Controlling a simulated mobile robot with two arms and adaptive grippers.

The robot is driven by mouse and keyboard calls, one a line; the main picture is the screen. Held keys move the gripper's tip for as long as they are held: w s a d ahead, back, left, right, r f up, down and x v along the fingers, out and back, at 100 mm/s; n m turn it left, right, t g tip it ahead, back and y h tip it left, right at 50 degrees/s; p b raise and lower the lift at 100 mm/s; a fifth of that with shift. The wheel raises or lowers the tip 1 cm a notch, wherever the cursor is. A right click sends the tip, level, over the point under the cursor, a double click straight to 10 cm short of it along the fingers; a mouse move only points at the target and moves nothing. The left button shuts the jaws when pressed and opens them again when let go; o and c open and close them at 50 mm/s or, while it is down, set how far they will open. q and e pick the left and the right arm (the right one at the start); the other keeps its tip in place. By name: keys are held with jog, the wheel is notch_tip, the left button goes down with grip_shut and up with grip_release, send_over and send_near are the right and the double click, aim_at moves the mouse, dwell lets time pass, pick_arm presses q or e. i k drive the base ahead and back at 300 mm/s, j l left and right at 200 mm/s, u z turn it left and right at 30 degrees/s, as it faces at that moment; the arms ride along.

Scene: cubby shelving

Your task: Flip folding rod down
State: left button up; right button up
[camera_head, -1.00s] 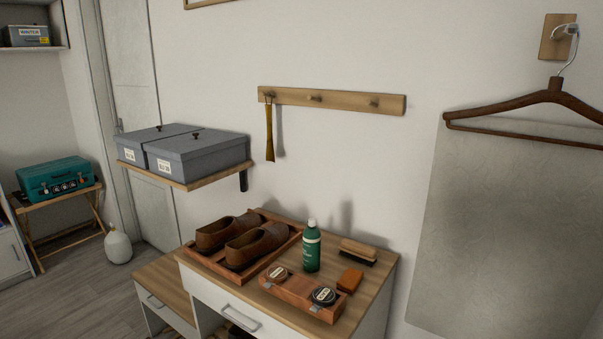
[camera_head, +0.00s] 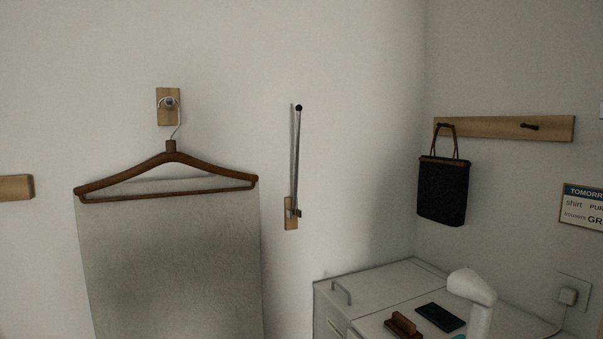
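The folding rod (camera_head: 296,160) is a thin metal rod on the wall, right of the hanger. It stands upright, folded up close to the wall, with a dark round tip at the top. Its lower end sits in a small bracket on a wooden wall plate (camera_head: 290,222). Neither of my grippers shows in the head view, so nothing of mine is seen near the rod.
A brown hanger (camera_head: 168,165) hangs from a wall hook (camera_head: 168,103), with a grey panel (camera_head: 175,265) behind it. A white cabinet (camera_head: 375,285) stands below right. A black bag (camera_head: 443,190) hangs from a peg rail (camera_head: 505,128). The wall around the rod is clear.

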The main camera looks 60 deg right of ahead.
aim_at(299, 108)
jog(key=z, duration=1.7)
